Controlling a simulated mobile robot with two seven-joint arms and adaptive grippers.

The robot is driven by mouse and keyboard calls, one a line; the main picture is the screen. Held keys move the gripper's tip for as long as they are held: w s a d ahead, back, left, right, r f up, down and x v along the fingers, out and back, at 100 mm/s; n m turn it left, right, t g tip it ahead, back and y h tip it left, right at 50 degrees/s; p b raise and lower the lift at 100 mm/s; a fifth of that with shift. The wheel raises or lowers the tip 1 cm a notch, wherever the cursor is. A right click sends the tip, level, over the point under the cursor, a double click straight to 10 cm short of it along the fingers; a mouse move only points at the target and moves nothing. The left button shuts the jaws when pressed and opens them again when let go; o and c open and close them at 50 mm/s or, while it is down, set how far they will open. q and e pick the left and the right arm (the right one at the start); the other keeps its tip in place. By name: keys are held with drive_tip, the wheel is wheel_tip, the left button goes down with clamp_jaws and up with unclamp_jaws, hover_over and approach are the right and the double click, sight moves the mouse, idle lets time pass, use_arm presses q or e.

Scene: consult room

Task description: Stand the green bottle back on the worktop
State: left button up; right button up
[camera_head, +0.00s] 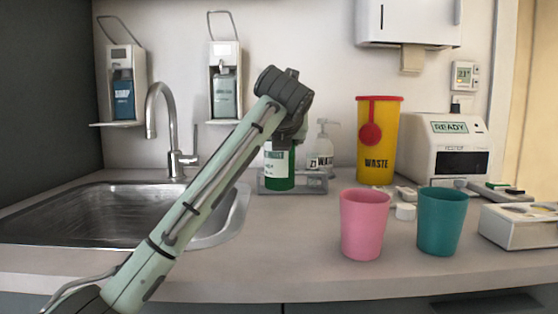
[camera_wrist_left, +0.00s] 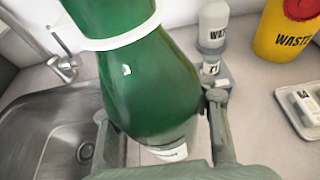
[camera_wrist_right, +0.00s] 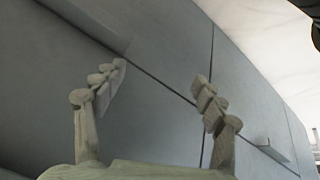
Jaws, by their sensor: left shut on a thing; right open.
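The green bottle (camera_head: 279,178) with a white label appears roughly upright at the back of the worktop (camera_head: 310,264), by a low grey holder. My left gripper (camera_head: 288,140) is around its upper part. In the left wrist view the bottle (camera_wrist_left: 150,75), with a white ring at its neck, fills the space between the fingers of the left gripper (camera_wrist_left: 160,112), which is shut on it. Whether its base touches the worktop or the holder I cannot tell. My right gripper (camera_wrist_right: 160,78) is open and empty, facing grey cabinet fronts; it is outside the head view.
The sink (camera_head: 100,215) is left of the bottle. The grey holder (camera_head: 318,184) carries a white pump bottle (camera_head: 322,150). A yellow waste bin (camera_head: 379,150), a pink cup (camera_head: 364,225), a teal cup (camera_head: 440,222) and a white tester (camera_head: 445,150) stand to the right. Worktop left of the pink cup is clear.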

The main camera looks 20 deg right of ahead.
use_arm(q)
drive_tip(key=shift+f, duration=1.95)
use_arm(e)
drive_tip(key=w+a, duration=0.1)
drive_tip(key=w+a+r+t, duration=0.1)
drive_tip(key=shift+w+t+y, duration=0.3)
drive_tip(key=shift+w, duration=0.1)
drive_tip(key=shift+s, duration=0.1)
use_arm(q)
drive_tip(key=o, duration=1.5)
drive_tip(key=shift+f, duration=0.1)
drive_tip(key=shift+c, duration=0.2)
use_arm(e)
drive_tip(key=shift+f, duration=0.1)
